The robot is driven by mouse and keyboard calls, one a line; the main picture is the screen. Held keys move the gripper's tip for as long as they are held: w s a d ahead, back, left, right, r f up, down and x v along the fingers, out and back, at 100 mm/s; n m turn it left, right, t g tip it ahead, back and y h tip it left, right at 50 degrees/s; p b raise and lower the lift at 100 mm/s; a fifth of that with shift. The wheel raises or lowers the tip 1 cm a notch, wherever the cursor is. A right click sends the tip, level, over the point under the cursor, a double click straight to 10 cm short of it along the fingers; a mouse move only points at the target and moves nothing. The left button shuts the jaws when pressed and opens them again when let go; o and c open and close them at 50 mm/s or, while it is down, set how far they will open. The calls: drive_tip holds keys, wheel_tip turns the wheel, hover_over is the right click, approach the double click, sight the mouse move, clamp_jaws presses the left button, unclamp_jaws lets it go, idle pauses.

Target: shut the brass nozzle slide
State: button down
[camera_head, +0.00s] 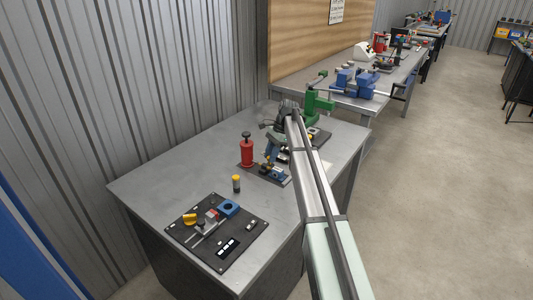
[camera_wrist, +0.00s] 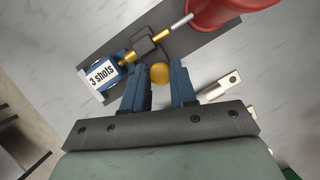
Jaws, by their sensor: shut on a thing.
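A round brass knob (camera_wrist: 159,73) shows between the blue fingertips of my gripper (camera_wrist: 160,76) in the wrist view, and my gripper is shut on it. Beside it, a brass rod runs through a dark block (camera_wrist: 147,44) between a blue block (camera_wrist: 103,74) labelled "3 shots" and a silver rod (camera_wrist: 181,25). The silver rod points to a red body (camera_wrist: 212,12). In the head view my gripper (camera_head: 268,159) is low over this small fixture (camera_head: 274,173). The knob is too small to make out there, and the slide's exact position cannot be told.
A red bottle (camera_head: 247,153) with a black top stands left of the fixture. A green press (camera_head: 316,103) stands behind. The left side of the grey table (camera_head: 155,185) is clear.

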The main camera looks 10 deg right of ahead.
drive_tip(key=c, duration=0.9)
unclamp_jaws()
drive_tip(key=shift+s+d, duration=0.15)
drive_tip(key=v, duration=1.4)
drive_tip(key=shift+f, duration=0.1)
